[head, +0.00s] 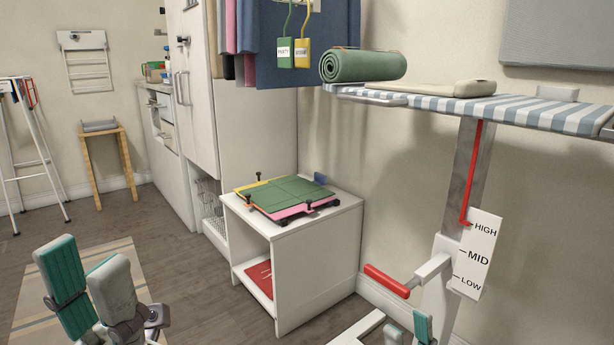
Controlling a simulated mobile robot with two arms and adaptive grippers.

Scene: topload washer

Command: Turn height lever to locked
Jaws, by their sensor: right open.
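The height lever has a red grip (387,280) on a pale arm. It sticks out to the left from the white lower post of the ironing board (540,112). A white scale plate (478,255) marked HIGH, MID and LOW is on the post. A thin red pointer (473,175) hangs from the board, with its tip beside HIGH. My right gripper (408,326) is at the bottom edge, open, below the red grip and apart from it; much of it is cut off. My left gripper (85,256) is at the lower left, open and empty, far from the lever.
A green roll (362,65) and a beige folded item (440,88) lie on the board. A white cabinet (290,240) with a green folding board (290,192) stands left of the lever.

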